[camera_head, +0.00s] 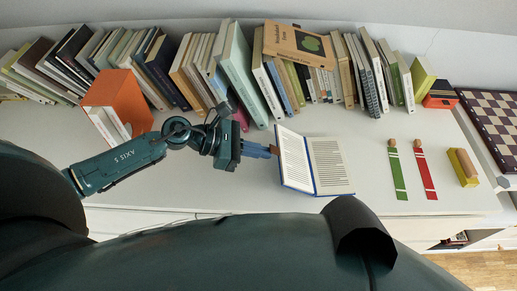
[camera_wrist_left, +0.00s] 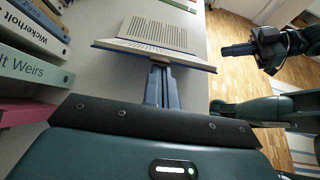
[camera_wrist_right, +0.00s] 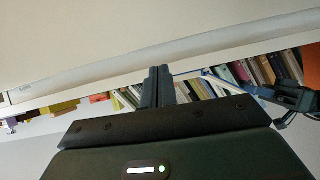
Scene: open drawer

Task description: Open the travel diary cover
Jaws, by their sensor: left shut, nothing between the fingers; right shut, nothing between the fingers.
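The travel diary (camera_head: 327,165) lies open on the white shelf top, with a blue cover and printed pages. Its left half (camera_head: 295,158) stands tilted up from the surface; the right half lies flat. My left gripper (camera_head: 272,150) is shut and empty, its fingertips at the outer edge of the raised half. In the left wrist view the shut fingers (camera_wrist_left: 160,72) reach the diary's blue edge (camera_wrist_left: 195,62); whether they touch it is unclear. My right gripper (camera_wrist_left: 228,51) is shut and empty, apart from the diary, in front of the shelf; its fingers also show in the right wrist view (camera_wrist_right: 158,80).
A row of books (camera_head: 180,68) stands along the back, with an orange box (camera_head: 117,100) at left. Green (camera_head: 397,170) and red (camera_head: 425,170) strips, a yellow block (camera_head: 462,168) and a chessboard (camera_head: 493,120) are at right.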

